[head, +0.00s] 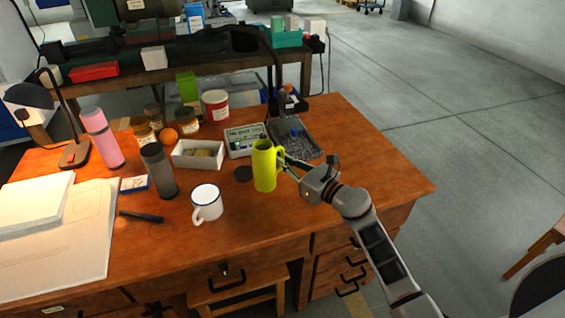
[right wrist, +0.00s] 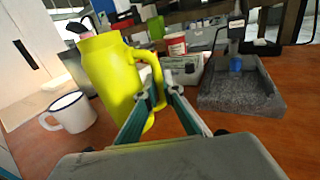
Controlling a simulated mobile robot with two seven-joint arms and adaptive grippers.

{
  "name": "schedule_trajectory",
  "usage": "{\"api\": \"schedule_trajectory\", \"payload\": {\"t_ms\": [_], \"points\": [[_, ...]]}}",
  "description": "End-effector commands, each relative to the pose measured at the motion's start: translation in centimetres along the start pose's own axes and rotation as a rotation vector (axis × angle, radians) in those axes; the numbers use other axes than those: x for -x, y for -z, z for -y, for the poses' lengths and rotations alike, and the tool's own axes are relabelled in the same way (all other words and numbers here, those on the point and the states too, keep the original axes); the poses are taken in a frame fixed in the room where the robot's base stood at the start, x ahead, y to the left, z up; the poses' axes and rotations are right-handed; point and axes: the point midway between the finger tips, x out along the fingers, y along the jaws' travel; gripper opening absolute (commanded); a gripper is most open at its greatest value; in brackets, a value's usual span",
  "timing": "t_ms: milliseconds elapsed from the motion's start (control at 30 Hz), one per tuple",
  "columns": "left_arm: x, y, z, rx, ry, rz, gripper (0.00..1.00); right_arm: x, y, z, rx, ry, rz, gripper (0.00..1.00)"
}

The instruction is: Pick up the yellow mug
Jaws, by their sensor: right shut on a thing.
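The yellow mug (head: 264,168) is tall and stands upright on, or just above, the wooden desk (head: 375,165); I cannot tell whether its base touches. Its handle faces right. My right gripper (head: 287,165) comes in from the right and is shut on that handle. In the right wrist view the yellow mug (right wrist: 110,78) is slightly tilted in the picture, and the fingertips of the right gripper (right wrist: 158,95) meet at the lower part of the handle. My left gripper is not in view.
A white mug (head: 207,203) stands in front left of the yellow mug. A grey tumbler (head: 159,171) stands farther left. The desk's right end is clear.

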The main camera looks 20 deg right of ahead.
Motion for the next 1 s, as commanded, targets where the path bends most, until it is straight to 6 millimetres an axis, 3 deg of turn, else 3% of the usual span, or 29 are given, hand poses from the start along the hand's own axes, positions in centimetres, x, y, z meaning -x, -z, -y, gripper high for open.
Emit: {"api": "schedule_trajectory", "payload": {"t_ms": [33,267,1000], "points": [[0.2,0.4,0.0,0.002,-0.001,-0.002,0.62,0.0,-1.1,0.0,0.004,0.0,0.005,0.0],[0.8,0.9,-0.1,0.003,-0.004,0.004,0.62,0.0,-3.7,0.0,0.003,0.0,0.006,0.0],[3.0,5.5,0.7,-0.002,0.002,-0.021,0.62,0.0,-12.1,-0.2,0.002,0.0,0.004,0.0]]}}
